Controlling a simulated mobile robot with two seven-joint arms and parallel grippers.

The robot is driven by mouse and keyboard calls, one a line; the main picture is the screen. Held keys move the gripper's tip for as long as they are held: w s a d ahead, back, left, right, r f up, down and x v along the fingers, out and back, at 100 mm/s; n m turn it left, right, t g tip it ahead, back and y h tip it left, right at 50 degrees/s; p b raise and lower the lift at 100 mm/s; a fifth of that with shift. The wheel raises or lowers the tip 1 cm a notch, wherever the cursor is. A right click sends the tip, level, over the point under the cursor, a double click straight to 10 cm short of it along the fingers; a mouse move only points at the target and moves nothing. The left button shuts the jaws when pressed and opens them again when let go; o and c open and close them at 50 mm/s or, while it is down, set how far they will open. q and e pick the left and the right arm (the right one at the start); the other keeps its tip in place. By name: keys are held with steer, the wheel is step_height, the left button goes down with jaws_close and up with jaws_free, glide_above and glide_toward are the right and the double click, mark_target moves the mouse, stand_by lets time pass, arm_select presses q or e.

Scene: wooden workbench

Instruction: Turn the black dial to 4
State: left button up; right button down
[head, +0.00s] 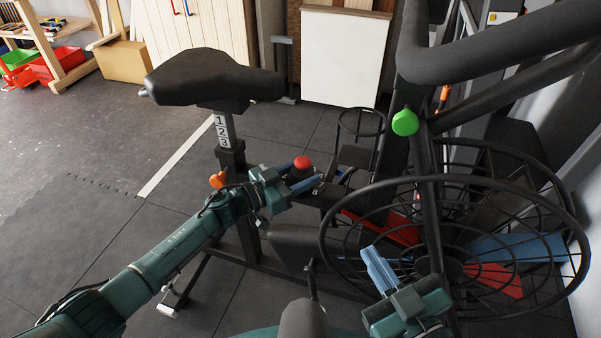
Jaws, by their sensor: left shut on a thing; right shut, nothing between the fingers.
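My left gripper (308,178) reaches in from the left to the bike's frame. Its blue fingers are shut around a dark part just below a red knob (303,162). I cannot tell for sure whether that part is the black dial, as the fingers hide most of it, and no dial marks can be read. My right gripper (375,262) is shut and empty at the lower right, in front of the spoked flywheel, pointing up and left.
The exercise bike has a black saddle (205,79) on a post numbered 1, 2, 3 (222,130), an orange knob (217,180), a green knob (405,122), thick handlebars (490,62) and a spoked flywheel (572,215). Open floor lies at left.

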steer(key=shift+f, duration=0.15)
arm_select(q)
steer(key=o, duration=1)
steer(key=shift+s+a, duration=0.15)
steer(key=shift+a, duration=0.15)
steer(key=p+v, duration=0.3)
steer(key=v, duration=0.9)
steer(key=shift+s+a, duration=0.15)
steer(key=shift+a, duration=0.05)
arm_select(e)
steer(key=shift+s+d+f+m+g+h, duration=0.15)
steer(key=shift+m+g+h, duration=0.1)
steer(key=shift+g, duration=0.15)
steer(key=shift+d+r+m+g+h, duration=0.1)
steer(key=shift+d+m+g+h, duration=0.05)
steer(key=shift+g+h, duration=0.2)
steer(key=shift+s+d+f+m+g+h, duration=0.1)
steer(key=shift+d+m+g+h, duration=0.1)
steer(key=shift+g, duration=0.25)
